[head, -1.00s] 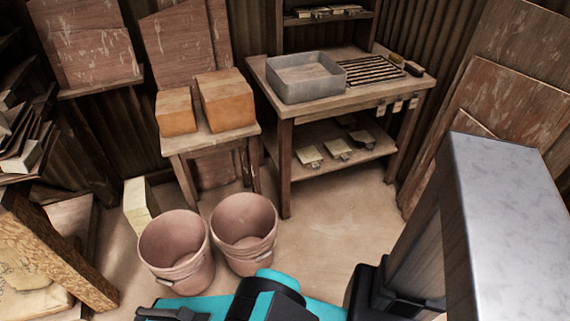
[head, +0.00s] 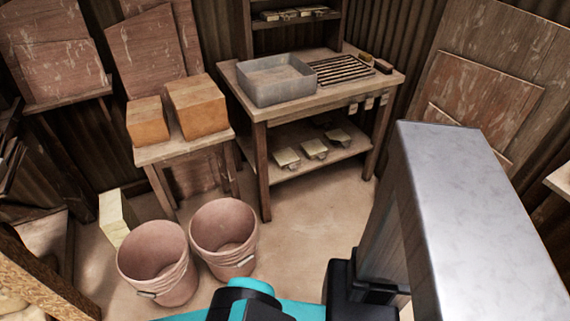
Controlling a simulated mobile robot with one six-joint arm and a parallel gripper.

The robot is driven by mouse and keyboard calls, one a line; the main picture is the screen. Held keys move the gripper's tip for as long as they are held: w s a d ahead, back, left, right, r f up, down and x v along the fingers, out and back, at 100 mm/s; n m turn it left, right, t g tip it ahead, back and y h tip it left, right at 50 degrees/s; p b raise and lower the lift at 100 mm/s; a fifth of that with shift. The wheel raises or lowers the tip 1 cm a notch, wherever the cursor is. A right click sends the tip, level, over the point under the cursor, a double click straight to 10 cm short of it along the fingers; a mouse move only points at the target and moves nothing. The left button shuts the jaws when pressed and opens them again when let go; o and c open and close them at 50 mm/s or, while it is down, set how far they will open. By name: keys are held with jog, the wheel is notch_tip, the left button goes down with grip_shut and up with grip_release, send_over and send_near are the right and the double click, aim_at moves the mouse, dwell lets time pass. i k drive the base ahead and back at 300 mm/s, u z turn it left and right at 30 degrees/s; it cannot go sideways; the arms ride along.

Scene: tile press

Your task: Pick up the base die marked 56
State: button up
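Three small pale dies with tags lie on the lower shelf of the wooden bench: a left die (head: 287,158), a middle die (head: 314,149) and a right die (head: 339,137). Several similar small blocks (head: 290,14) sit on the upper rack at the back. The marks are too small to read, so I cannot tell which one is 56. My gripper is not in view.
The bench (head: 258,112) carries a grey basin (head: 275,92) and a slatted rack (head: 340,70). Tags (head: 368,103) hang at its front edge. A stool (head: 190,150) bears two clay blocks. Two buckets (head: 158,290) stand before it. Floor (head: 310,215) before the bench is clear.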

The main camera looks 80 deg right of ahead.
aim_at(286, 158)
jog(key=u, duration=0.25)
jog(key=k, duration=2)
jog(key=z, duration=0.8)
jog(key=i, duration=0.95)
